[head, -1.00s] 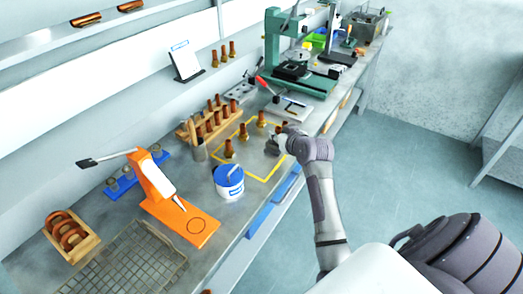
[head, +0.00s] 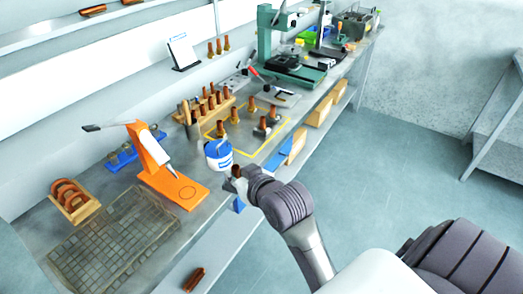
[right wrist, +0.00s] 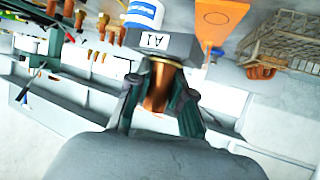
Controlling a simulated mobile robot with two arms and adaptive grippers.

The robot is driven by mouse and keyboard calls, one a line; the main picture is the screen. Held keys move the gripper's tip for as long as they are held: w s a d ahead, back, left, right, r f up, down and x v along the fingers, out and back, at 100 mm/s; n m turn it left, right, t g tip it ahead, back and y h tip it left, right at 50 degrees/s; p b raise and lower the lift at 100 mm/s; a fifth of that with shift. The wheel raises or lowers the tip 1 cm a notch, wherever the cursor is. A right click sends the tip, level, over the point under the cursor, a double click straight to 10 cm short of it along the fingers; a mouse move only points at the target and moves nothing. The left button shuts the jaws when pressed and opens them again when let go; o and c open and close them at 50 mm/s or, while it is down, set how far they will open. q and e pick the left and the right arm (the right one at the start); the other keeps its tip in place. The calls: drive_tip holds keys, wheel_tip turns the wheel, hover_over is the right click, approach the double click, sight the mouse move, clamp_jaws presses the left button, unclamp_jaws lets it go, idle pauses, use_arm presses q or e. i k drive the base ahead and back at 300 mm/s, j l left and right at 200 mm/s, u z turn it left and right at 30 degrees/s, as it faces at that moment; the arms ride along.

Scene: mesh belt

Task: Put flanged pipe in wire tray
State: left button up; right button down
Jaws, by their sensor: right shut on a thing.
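My right gripper (head: 236,184) is shut on a copper flanged pipe (right wrist: 158,88), in front of the bench's front edge near the white-and-blue tub. In the head view the gripper mostly hides the pipe. The wire tray (head: 115,240) is a flat mesh tray on the near left of the bench, left of and apart from the gripper. It also shows in the right wrist view (right wrist: 285,40) at the upper right. My left gripper is not in view.
The orange stand (head: 172,185) and the white-and-blue tub (head: 218,154) are beside the gripper. Several other pipes stand in the yellow outline (head: 285,122). A wooden box (head: 76,207) of copper rings sits behind the tray. A copper piece (head: 194,279) lies on the lower shelf.

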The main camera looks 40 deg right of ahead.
sight(142, 221)
drive_tip(key=k+u, duration=0.1)
drive_tip(key=u, duration=0.3)
drive_tip(key=k+u, duration=0.15)
drive_tip(key=u, duration=0.25)
drive_tip(key=k+u, duration=0.15)
drive_tip(key=u, duration=0.25)
